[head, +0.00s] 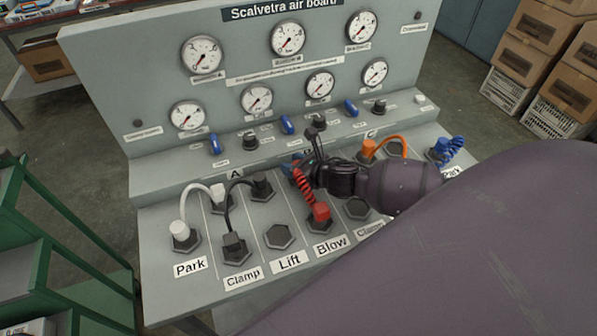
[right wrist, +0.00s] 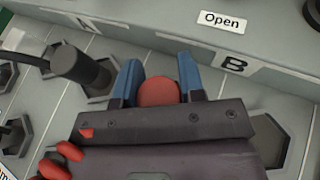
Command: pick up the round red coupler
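The round red coupler (right wrist: 158,92) shows in the right wrist view as a rounded red top between the two blue fingers of my right gripper (right wrist: 160,85). The fingers lie against both its sides, with no gap that I can see. Its lower part and its socket are hidden. In the head view my right gripper (head: 308,165) is at the upper end of the coiled red hose (head: 304,187) and mostly hides the coupler. The hose's other end is a square red coupler (head: 320,213) at the "Blow" socket. My left gripper is not in view.
White hose ends (head: 181,232) and dark ones (head: 233,245) stand in sockets to the left. An orange hose (head: 385,143) and a blue coiled hose (head: 450,148) are to the right. The "Lift" socket (head: 280,236) is empty. The gauge panel (head: 150,75) rises behind.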

